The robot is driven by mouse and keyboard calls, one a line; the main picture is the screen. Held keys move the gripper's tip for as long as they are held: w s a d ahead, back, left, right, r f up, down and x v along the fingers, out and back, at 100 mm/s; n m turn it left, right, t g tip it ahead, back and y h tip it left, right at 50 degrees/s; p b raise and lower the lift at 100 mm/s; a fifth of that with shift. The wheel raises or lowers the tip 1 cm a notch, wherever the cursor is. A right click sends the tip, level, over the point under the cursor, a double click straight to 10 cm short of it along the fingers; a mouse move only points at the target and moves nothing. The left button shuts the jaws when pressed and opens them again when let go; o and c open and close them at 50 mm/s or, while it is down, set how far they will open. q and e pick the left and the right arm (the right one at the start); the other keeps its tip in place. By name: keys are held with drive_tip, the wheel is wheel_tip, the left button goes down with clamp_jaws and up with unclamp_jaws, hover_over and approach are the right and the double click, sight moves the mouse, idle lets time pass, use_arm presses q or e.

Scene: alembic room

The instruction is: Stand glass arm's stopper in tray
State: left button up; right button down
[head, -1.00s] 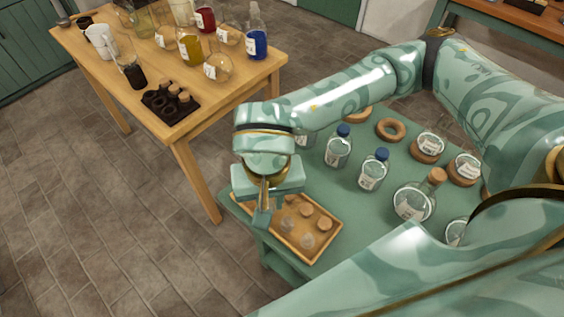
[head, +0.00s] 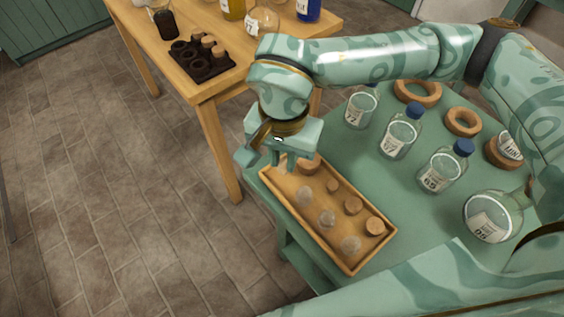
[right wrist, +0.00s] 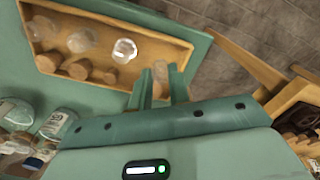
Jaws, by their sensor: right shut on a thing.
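The wooden tray (head: 352,268) lies along the left edge of the green table. In it stand several pale glass stoppers (head: 327,217) and several cork stoppers (head: 353,206); they also show in the right wrist view (right wrist: 82,40). My right gripper (head: 283,165) is low at the far left end of the tray, fingers pointing down. It is shut on a pale, clear stopper (right wrist: 172,76), seen between the fingers in the right wrist view. Its lower end is hidden, so I cannot tell whether it touches the tray floor. My left gripper is not in view.
Blue-capped bottles (head: 400,133), a round flask (head: 488,216) and cork rings (head: 462,122) stand right of the tray. A wooden table (head: 225,85) with a dark holder (head: 200,66) stands beyond a floor gap.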

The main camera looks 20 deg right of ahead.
sight(283, 166)
drive_tip(key=shift+w+d+f, duration=0.1)
drive_tip(key=shift+w+f, duration=0.3)
drive_tip(key=shift+f, duration=0.15)
drive_tip(key=f+b, duration=0.1)
drive_tip(key=f, duration=0.1)
drive_tip(key=f+b, duration=0.1)
drive_tip(key=shift+w+f, duration=0.2)
drive_tip(key=shift+f, duration=0.2)
drive_tip(key=shift+r, duration=0.15)
drive_tip(key=c, duration=1.3)
unclamp_jaws()
wheel_tip(283, 166, up, 12)
drive_tip(key=p, duration=0.4)
